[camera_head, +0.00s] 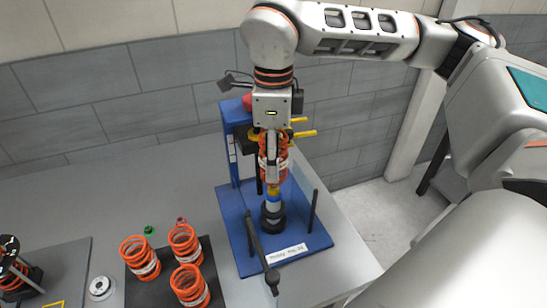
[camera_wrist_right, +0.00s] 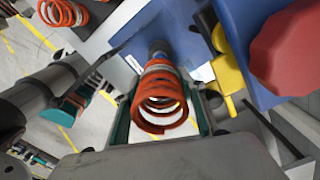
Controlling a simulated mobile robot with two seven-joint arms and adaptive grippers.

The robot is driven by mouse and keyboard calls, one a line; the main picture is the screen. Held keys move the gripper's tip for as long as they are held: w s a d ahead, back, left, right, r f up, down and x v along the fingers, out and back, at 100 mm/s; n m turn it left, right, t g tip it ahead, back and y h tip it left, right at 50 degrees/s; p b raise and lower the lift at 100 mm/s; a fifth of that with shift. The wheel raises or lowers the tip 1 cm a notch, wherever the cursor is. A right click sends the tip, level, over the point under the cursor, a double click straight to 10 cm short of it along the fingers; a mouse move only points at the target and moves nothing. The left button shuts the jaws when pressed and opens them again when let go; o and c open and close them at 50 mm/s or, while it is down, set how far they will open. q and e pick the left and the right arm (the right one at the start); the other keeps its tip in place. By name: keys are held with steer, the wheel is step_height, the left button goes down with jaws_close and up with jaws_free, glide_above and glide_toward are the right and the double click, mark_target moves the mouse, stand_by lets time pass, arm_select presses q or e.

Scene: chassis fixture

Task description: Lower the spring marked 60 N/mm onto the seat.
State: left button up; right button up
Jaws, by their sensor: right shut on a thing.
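An orange coil spring (camera_head: 280,168) with a white band hangs upright in my right gripper (camera_head: 271,150). The print on its band is too small to read. In the right wrist view the spring (camera_wrist_right: 160,95) lies between the two fingers, its open coils facing the camera. The spring appears above the seat, in line with the damper; whether the rod is inside the coils is hard to tell. My left gripper is out of view.
Three more orange springs (camera_head: 147,268) stand on a dark mat at the lower left. The blue fixture has an upright column (camera_head: 236,150), yellow arms (camera_head: 302,134) and dark posts (camera_head: 314,212) close by. A red knob (camera_wrist_right: 287,50) shows in the wrist view.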

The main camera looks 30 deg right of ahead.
steer(key=shift+f+b, duration=0.65)
steer(key=shift+f, duration=0.15)
steer(key=shift+f+b, duration=0.9)
steer(key=shift+f, duration=0.4)
steer(key=shift+f+b, duration=0.4)
steer(key=shift+f, duration=0.15)
steer(key=shift+f, duration=0.1)
